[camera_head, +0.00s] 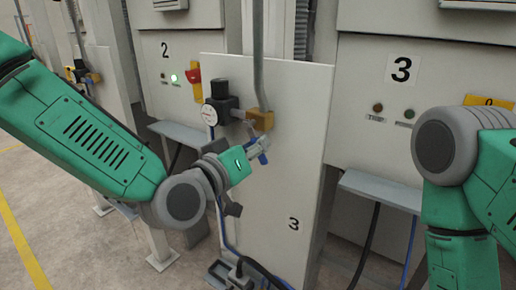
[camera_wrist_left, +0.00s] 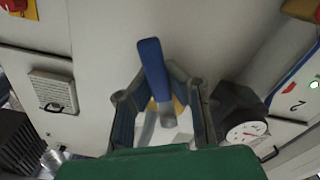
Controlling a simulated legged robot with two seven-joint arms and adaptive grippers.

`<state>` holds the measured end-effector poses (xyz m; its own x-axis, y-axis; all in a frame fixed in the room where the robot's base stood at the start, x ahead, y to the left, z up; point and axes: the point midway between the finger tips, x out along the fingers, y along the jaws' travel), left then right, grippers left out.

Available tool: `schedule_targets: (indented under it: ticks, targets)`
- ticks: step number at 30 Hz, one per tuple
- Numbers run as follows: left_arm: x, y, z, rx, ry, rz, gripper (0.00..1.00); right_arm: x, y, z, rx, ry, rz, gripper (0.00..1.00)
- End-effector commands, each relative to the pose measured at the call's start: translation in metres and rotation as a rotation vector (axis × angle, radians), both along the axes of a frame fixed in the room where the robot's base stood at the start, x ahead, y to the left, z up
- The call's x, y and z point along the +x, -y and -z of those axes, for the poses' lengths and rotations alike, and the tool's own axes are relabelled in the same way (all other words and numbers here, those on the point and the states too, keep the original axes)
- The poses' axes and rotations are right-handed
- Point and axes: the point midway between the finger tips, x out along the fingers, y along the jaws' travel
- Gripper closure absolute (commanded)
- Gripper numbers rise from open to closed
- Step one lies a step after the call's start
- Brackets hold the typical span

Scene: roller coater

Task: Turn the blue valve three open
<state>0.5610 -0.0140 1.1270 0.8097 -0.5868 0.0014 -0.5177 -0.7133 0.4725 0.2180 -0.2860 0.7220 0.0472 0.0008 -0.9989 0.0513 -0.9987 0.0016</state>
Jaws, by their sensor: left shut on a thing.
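The blue valve three (camera_head: 263,158) is on the pale panel marked 3, below a brass-coloured fitting (camera_head: 262,120); only a little of its blue handle shows in the head view. In the left wrist view the blue handle (camera_wrist_left: 151,62) stands out beyond the fingers, tilted slightly left. My left gripper (camera_head: 255,147) reaches the handle from the left and front. Its two fingers (camera_wrist_left: 158,88) are on either side of the handle and shut on it. The handle's base is partly hidden between the fingers. My right arm shows at the right, but its gripper is out of view.
A black regulator (camera_head: 221,99) with a round gauge (camera_head: 209,115) sits just left of the valve. A grey vertical pipe (camera_head: 258,55) runs above it. The panel (camera_head: 300,95) has free room to the right. A grey ledge (camera_head: 382,190) juts out under cabinet 3.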

Motion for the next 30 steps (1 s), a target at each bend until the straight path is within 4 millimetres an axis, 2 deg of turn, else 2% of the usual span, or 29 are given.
schedule_targets:
  ticks: [11,30]
  targets:
    - [-0.01,0.009,-0.003,-0.286,-0.226,0.0,1.0,0.0,0.0,0.001,0.0,0.001,0.0,1.0]
    - [-0.016,0.017,-0.022,-0.735,-0.556,-0.004,1.0,0.0,0.0,0.004,0.0,0.001,0.0,1.0]
